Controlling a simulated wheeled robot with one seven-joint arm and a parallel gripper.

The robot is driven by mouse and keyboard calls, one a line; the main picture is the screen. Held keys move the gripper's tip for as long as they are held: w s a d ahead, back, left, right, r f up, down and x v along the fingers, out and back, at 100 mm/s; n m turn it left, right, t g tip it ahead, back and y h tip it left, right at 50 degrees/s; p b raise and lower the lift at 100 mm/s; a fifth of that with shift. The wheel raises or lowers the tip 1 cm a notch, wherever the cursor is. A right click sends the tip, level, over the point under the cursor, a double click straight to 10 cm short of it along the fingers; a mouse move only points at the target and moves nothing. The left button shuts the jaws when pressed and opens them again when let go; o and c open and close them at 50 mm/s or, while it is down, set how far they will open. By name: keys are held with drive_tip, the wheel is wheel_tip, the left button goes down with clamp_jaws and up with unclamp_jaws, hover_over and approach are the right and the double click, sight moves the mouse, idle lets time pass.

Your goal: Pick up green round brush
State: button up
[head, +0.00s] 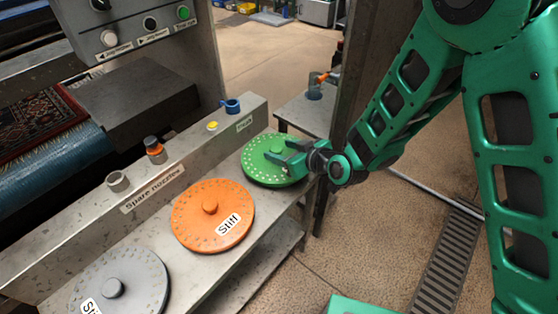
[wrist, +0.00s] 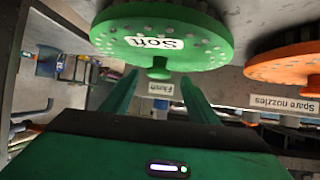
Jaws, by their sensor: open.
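The green round brush (head: 257,166) is a flat disc lying on the metal shelf at its far right end. In the wrist view the brush (wrist: 165,25) bears a "Soft" label and a small green knob. My gripper (head: 279,153) is over the brush's right part in the head view, with its fingers open. In the wrist view my gripper (wrist: 159,84) has one finger on each side of the knob, with gaps visible. I cannot tell whether the fingers reach down around the knob. The gripper hides part of the brush in the head view.
An orange "Stiff" brush (head: 205,229) lies beside the green one, and a grey brush (head: 108,284) lies nearer. A raised metal ledge (head: 75,222) with a "Spare nozzles" label and several small fittings runs behind them. A dark post (head: 352,70) stands behind my arm.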

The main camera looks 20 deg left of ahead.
sight(277, 149)
drive_tip(key=shift+x, duration=2)
drive_tip(key=shift+w+d, duration=0.1)
drive_tip(key=shift+d, duration=0.05)
drive_tip(key=shift+c, duration=0.6)
clamp_jaws()
